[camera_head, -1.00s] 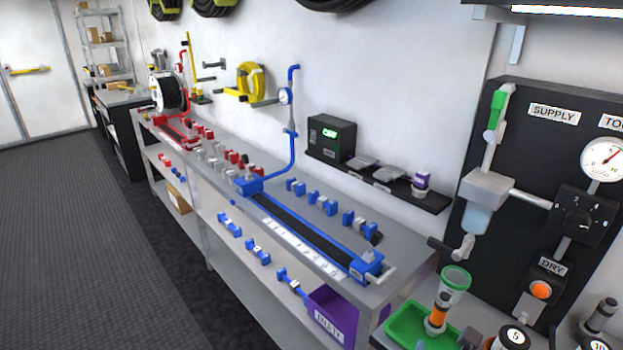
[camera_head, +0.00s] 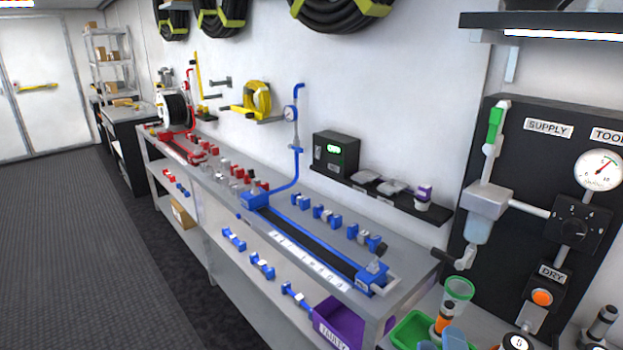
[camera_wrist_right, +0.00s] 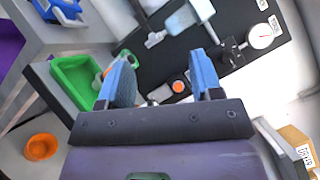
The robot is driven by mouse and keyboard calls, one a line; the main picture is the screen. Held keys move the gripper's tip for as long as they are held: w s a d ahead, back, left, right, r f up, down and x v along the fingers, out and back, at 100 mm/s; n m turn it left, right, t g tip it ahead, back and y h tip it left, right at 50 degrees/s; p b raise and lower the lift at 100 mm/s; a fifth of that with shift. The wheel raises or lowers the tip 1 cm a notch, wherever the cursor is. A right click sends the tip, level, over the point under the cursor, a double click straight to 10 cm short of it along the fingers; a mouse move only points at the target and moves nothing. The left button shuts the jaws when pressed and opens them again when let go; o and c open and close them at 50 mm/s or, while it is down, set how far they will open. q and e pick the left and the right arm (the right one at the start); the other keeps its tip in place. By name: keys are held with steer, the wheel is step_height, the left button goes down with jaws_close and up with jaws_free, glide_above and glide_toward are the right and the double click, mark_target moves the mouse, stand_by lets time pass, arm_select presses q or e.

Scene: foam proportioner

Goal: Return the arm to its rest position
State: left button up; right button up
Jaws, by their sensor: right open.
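My right gripper (camera_wrist_right: 162,58) shows in the right wrist view. Its two blue-padded fingers stand wide apart with nothing between them. Beyond the fingers are a green tray (camera_wrist_right: 75,78), a black wall panel (camera_wrist_right: 240,15) with a gauge (camera_wrist_right: 262,36), and an orange button (camera_wrist_right: 179,87). The fingers appear clear of these things. My left gripper is in neither view.
A long grey bench (camera_head: 225,215) carries blue and red fittings. A purple bin (camera_head: 343,322) hangs at its near end. The dark floor (camera_head: 75,250) at left is clear.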

step_height(320, 180, down, 11)
steer(key=s+a+n+g+y, duration=0.25)
steer(key=n+y, duration=0.55)
steer(key=n, duration=1.2)
steer(key=s+d+f+n+g+h, duration=0.3)
steer(key=s+d+f+n+g, duration=0.2)
steer(key=s+d+f, duration=0.3)
step_height(320, 180, down, 4)
steer(key=shift+s+d+r+n, duration=0.15)
steer(key=shift+s+d+n, duration=0.2)
steer(key=shift+d+n, duration=0.55)
steer(key=shift+a+g, duration=0.1)
steer(key=shift+g, duration=0.15)
steer(key=shift+c, duration=0.3)
